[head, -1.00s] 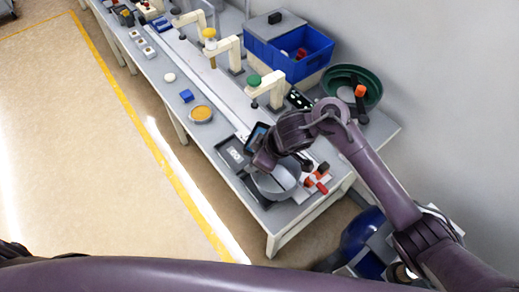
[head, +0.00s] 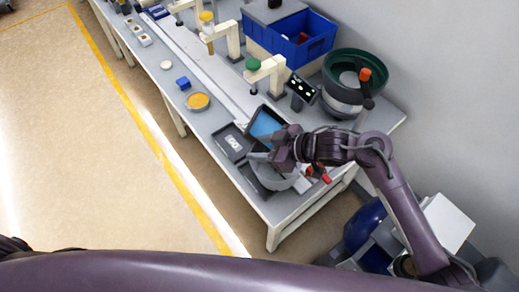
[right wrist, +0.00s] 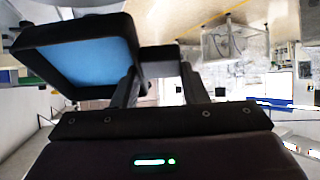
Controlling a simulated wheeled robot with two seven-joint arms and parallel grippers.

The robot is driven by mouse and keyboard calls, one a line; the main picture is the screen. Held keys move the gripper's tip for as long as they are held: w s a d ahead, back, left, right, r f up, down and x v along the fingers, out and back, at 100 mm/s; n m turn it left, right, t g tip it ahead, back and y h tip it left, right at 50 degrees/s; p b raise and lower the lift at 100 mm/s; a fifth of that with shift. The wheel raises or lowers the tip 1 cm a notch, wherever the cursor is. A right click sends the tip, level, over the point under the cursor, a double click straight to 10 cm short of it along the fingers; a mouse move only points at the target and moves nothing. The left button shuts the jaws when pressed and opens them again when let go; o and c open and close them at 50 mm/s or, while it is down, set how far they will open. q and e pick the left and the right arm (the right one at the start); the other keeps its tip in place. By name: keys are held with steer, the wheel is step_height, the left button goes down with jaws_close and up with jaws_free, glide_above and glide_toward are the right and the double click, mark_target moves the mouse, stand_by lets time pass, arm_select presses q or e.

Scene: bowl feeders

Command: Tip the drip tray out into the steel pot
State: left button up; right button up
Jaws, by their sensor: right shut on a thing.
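The drip tray (head: 267,122), a black square tray with a blue inside, is held up above the near end of the bench. My right gripper (head: 277,150) is shut on it. The tray also shows large and tilted at the upper left of the right wrist view (right wrist: 82,62), beside my gripper's fingers (right wrist: 158,72). No loose contents can be made out in it. The steel pot (head: 284,181), grey and round, stands on the bench below my right gripper, which partly hides it. My left gripper is out of view.
A dark shallow tray with pale parts (head: 233,142) lies left of the drip tray. A green-rimmed bowl feeder (head: 345,88) and a small black display (head: 302,88) stand behind. A blue crate (head: 303,38) is farther back. The floor left of the bench is clear.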

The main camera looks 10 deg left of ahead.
steer(key=shift+s+d+f+y+b, duration=0.15)
steer(key=shift+y+b, duration=0.35)
steer(key=shift+b, duration=0.65)
steer(key=y+b, duration=0.1)
steer(key=b, duration=0.2)
steer(key=shift+d+t, duration=0.2)
steer(key=shift+t, duration=0.2)
steer(key=y+b, duration=0.1)
steer(key=b, duration=0.1)
steer(key=d+y+b, duration=0.1)
steer(key=y+b, duration=0.1)
steer(key=shift+s+d+t, duration=0.1)
steer(key=shift+s+t, duration=0.1)
steer(key=shift+t, duration=0.1)
steer(key=shift+d+r+y+b, duration=0.2)
steer(key=shift+y+b, duration=0.4)
steer(key=shift+b, duration=0.1)
steer(key=shift+s, duration=0.1)
steer(key=shift+d, duration=0.1)
stand_by(1.3)
